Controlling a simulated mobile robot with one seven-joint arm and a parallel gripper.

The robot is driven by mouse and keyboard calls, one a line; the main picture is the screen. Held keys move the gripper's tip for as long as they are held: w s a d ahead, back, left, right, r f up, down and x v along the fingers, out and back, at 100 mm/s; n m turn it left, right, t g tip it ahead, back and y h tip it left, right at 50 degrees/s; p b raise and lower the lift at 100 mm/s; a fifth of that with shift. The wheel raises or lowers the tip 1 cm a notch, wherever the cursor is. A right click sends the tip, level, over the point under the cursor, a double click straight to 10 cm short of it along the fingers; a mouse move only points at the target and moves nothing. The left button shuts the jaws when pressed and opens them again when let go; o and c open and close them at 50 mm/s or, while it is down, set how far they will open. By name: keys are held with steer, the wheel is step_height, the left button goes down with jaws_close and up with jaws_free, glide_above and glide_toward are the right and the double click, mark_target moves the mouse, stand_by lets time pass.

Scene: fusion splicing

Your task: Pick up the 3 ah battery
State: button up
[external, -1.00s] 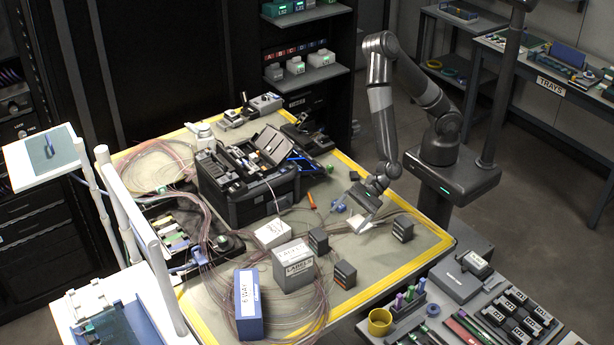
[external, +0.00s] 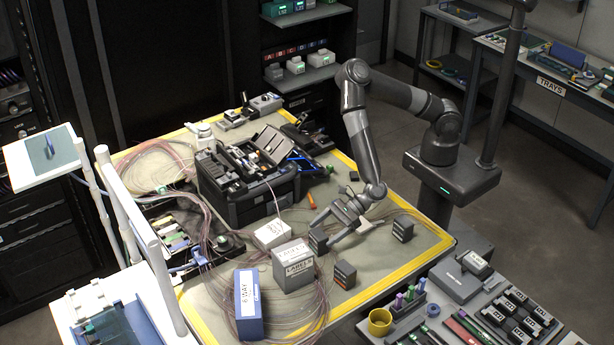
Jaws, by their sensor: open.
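Three dark block-shaped batteries stand on the table, and their ratings are too small to read, so I cannot tell which is the 3 Ah one. One dark battery (external: 318,242) is just left of centre, another battery (external: 345,274) is nearer the front with an orange-red marking, and a third battery (external: 402,229) is to the right. My gripper (external: 324,232) is open, low over the table, with its fingers reaching left toward the first battery. The fingertips appear on either side of it; whether they touch it is not clear.
A grey labelled box (external: 293,268) stands close left of the batteries, with a white box (external: 273,234) behind it and a blue box (external: 248,305) at the front. A black tool case (external: 250,190) stands farther back. Thin loose cables cross the table. The right front corner is clear.

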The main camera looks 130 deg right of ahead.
mark_target(313, 239)
steer(key=shift+x, duration=2.3)
steer(key=shift+w+a+r, duration=0.1)
steer(key=shift+r, duration=0.05)
steer(key=c, duration=1.2)
steer(key=shift+r, duration=0.1)
steer(key=shift+c, duration=0.2)
